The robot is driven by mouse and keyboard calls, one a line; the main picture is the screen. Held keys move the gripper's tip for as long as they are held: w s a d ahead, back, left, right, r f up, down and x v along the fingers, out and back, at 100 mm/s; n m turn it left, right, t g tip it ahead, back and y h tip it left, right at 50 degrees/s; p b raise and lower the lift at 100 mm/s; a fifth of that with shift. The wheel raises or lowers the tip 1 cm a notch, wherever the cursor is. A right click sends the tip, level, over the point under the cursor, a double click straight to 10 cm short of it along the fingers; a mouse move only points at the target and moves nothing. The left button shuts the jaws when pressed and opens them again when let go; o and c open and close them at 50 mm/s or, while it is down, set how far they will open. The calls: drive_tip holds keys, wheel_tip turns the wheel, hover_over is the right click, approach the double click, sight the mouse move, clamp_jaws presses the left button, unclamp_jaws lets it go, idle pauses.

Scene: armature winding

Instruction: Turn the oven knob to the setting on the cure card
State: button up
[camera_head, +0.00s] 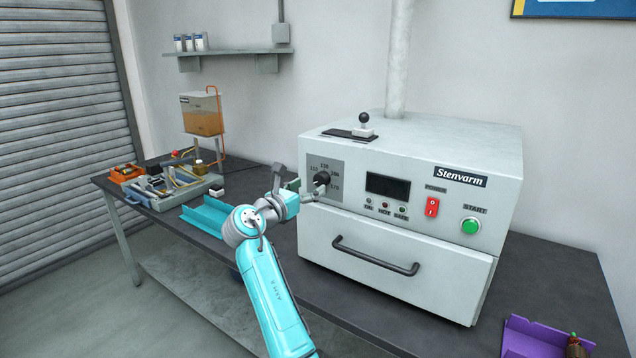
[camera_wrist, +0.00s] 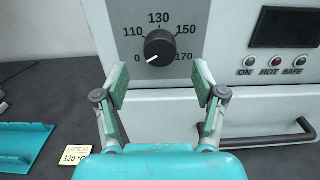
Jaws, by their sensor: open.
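The oven knob (camera_wrist: 159,48) is a black dial with a white pointer mark, on a grey plate at the oven's upper left. In the wrist view its mark points to the lower left, toward 0. The scale reads 0, 110, 130, 150, 170. The knob also shows in the head view (camera_head: 322,178). The cure card (camera_wrist: 76,155) lies on the bench in the wrist view and reads "CURE AT 130 °C". My gripper (camera_wrist: 160,85) is open and empty. Its fingertips sit apart in front of and slightly below the knob, not visibly touching it.
The white oven (camera_head: 400,240) has a dark display (camera_head: 388,187), a red power switch (camera_head: 432,206), a green start button (camera_head: 470,226) and a drawer handle (camera_head: 375,257). A teal tray (camera_head: 205,220) lies left of my arm. A purple tray (camera_head: 530,338) is at the right.

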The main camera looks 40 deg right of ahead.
sight(319, 181)
drive_tip(key=shift+x, duration=2.65)
drive_tip(key=shift+c, duration=0.3)
drive_tip(key=c, duration=1.1)
